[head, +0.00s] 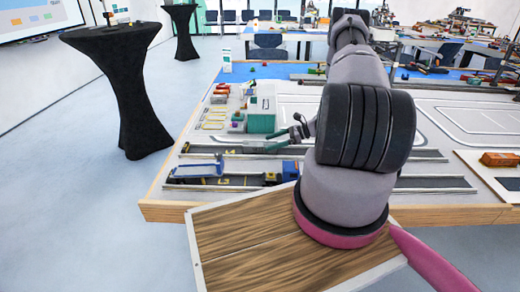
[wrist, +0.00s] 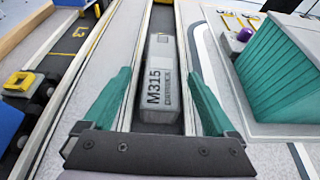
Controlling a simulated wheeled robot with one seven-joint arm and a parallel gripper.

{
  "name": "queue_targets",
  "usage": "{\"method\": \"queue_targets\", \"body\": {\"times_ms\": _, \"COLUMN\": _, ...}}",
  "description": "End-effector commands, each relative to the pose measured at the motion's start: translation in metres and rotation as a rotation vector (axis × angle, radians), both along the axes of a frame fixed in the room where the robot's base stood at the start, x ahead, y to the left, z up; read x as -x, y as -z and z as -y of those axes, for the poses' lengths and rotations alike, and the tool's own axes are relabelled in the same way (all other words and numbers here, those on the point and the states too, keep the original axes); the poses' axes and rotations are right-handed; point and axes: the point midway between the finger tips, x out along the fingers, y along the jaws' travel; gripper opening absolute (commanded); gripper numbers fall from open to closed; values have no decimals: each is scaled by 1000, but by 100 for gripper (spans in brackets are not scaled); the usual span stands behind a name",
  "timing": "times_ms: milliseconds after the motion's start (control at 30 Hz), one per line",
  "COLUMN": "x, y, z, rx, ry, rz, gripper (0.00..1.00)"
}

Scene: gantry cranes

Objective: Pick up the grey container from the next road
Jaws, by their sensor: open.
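In the wrist view a grey container (wrist: 160,88), marked M315, lies lengthwise in a dark road lane (wrist: 162,18) between two pale raised edges. My gripper (wrist: 158,76) is open, with one teal finger on each side of the container. The fingers appear to be above the lane edges; I cannot tell how high, and no contact shows. In the head view my gripper (head: 296,137) is over the road lanes near the left part of the table. I cannot make out the grey container there.
A teal-sided block (wrist: 280,68) stands right of the lane; it also shows in the head view (head: 262,116). A blue truck (head: 278,173) and a blue trailer (head: 197,168) sit on the nearer road. An orange vehicle (head: 499,159) stands at the right.

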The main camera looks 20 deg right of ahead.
Motion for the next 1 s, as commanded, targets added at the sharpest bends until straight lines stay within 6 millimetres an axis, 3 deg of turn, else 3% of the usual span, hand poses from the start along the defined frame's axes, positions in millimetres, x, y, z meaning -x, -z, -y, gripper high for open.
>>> {"method": "queue_targets", "body": {"times_ms": 300, "x": -18, "y": 17, "z": -37, "rx": -1, "ry": -3, "rz": -1, "gripper": 91}}
{"method": "queue_targets", "body": {"times_ms": 567, "x": -20, "y": 19, "z": -40, "rx": 0, "ry": -1, "rz": 0, "gripper": 91}}
{"method": "queue_targets", "body": {"times_ms": 800, "x": -20, "y": 19, "z": -40, "rx": 0, "ry": -1, "rz": 0, "gripper": 0}}
{"method": "queue_targets", "body": {"times_ms": 1000, "x": -20, "y": 18, "z": -40, "rx": 0, "ry": -1, "rz": 0, "gripper": 0}}
